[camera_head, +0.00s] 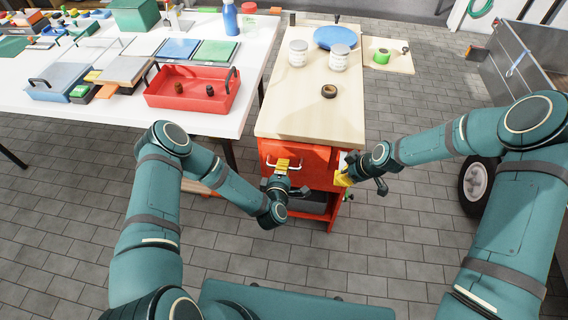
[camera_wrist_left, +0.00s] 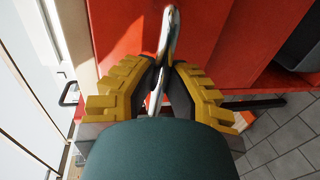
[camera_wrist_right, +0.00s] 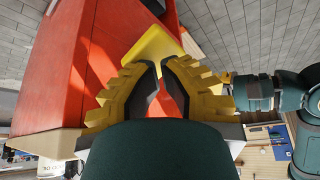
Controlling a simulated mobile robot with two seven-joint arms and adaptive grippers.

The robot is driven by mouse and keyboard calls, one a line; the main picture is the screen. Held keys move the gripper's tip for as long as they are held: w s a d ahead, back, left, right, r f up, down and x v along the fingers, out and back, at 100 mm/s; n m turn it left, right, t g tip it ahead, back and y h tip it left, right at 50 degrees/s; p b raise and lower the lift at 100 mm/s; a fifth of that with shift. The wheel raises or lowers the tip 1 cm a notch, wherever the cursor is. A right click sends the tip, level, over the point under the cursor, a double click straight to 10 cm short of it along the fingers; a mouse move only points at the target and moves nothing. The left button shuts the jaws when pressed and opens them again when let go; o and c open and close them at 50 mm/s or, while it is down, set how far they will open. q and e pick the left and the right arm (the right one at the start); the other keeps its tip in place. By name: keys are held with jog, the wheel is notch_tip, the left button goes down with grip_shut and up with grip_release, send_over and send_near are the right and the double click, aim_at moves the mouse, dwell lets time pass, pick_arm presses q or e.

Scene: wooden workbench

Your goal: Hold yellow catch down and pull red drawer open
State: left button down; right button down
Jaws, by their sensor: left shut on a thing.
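The red drawer front (camera_head: 318,172) is under the wooden bench top, and it fills much of the left wrist view (camera_wrist_left: 225,45). My left gripper (camera_head: 283,166) is at the drawer front. In the left wrist view its fingers are closed around the shiny metal handle (camera_wrist_left: 170,32). The yellow catch (camera_wrist_right: 155,42) is at the red cabinet's side in the right wrist view. My right gripper (camera_wrist_right: 160,68) has its fingertips together right at the catch; the exact contact is hidden. In the head view my right gripper (camera_head: 347,176) is at the cabinet's right corner.
The wooden bench top (camera_head: 298,115) holds a dark tape roll (camera_head: 329,91), two jars and a blue plate (camera_head: 336,37). A white table (camera_head: 130,112) with a red tray (camera_head: 160,98) stands at the left. A wheeled metal cart (camera_head: 500,85) is at the right. Paved floor in front is open.

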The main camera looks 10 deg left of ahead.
pick_arm(q)
jog(key=shift+s, duration=2.8)
jog(key=c, duration=0.7)
grip_release()
jog(key=s+r, duration=0.2)
jog(key=s, duration=0.9)
jog(key=shift+s+r, duration=0.15)
jog(key=shift+s, duration=0.25)
jog(key=shift+r, duration=0.1)
pick_arm(e)
jog(key=shift+r, duration=0.1)
pick_arm(q)
notch_tip(320, 180, up, 4)
jog(key=p, duration=0.4)
pick_arm(e)
notch_tip(320, 180, up, 7)
jog(key=shift+r, duration=0.15)
